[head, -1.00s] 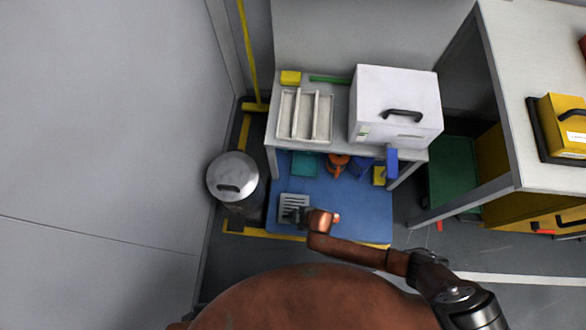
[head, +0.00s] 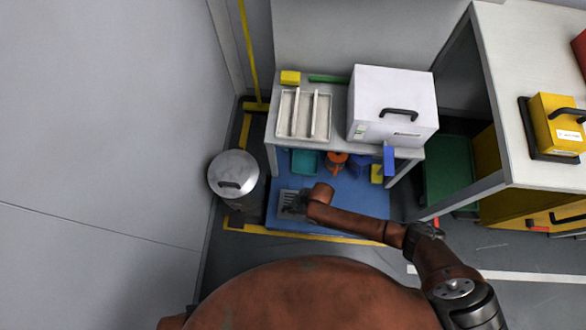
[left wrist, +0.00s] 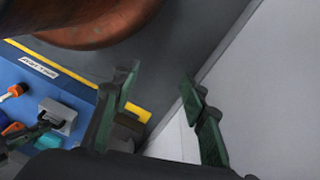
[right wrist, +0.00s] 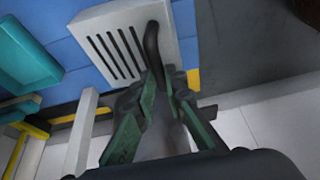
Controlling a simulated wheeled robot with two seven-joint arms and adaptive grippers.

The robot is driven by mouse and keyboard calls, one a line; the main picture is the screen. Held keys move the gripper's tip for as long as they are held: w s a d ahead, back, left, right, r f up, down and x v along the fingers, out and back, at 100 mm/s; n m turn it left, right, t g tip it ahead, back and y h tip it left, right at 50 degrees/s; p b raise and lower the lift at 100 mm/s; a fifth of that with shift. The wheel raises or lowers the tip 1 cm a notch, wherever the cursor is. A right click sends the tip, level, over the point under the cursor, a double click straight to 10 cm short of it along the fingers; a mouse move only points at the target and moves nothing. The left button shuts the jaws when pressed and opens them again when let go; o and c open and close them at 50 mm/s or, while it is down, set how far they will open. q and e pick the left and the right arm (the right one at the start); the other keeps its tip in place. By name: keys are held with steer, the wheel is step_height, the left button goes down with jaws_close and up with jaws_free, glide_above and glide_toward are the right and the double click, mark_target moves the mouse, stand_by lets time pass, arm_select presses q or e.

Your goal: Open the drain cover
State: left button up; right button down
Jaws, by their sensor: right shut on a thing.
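The drain cover (head: 291,204) is a light grey slotted plate on the blue mat, partly hidden by my right arm in the head view. In the right wrist view the cover (right wrist: 105,50) shows dark parallel slots and a dark curved handle (right wrist: 153,45). My right gripper (right wrist: 165,85) is shut on this handle, its green-padded fingers on both sides of the handle's near end. I cannot tell whether the cover is raised. My left gripper (left wrist: 163,85) is open and empty, away from the cover, which shows at left in the left wrist view (left wrist: 58,118).
A metal bin (head: 233,176) stands left of the blue mat (head: 350,198). Above the mat is a bench with a compartment tray (head: 305,116) and a white box (head: 392,105). A larger table (head: 500,60) stands at right.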

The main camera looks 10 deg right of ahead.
steer(key=shift+w+d+r, duration=0.15)
steer(key=shift+w+r, duration=0.35)
steer(key=shift+w, duration=0.1)
steer(key=shift+w+d+r, duration=0.1)
steer(key=shift+w+r, duration=0.1)
steer(key=shift+w, duration=0.05)
steer(key=shift+w+d+r+p, duration=0.2)
steer(key=shift+w+r, duration=0.1)
steer(key=shift+w, duration=0.25)
steer(key=shift+w+d+r+p, duration=0.2)
steer(key=shift+w+r, duration=0.1)
steer(key=shift+w, duration=0.25)
arm_select(q)
steer(key=shift+s+a+f, duration=0.25)
steer(key=shift+s+f, duration=0.1)
steer(key=shift+f, duration=0.4)
arm_select(e)
steer(key=shift+w+d+r, duration=0.15)
steer(key=shift+w+d, duration=0.1)
steer(key=shift+w, duration=0.5)
steer(key=c, duration=2.1)
jaws_free()
arm_select(q)
steer(key=shift+w, duration=0.1)
arm_select(e)
steer(key=shift+o, duration=0.7)
steer(key=w+v, duration=0.1)
steer(key=v, duration=1)
steer(key=shift+s+d+r, duration=0.3)
steer(key=shift+s+r, duration=0.1)
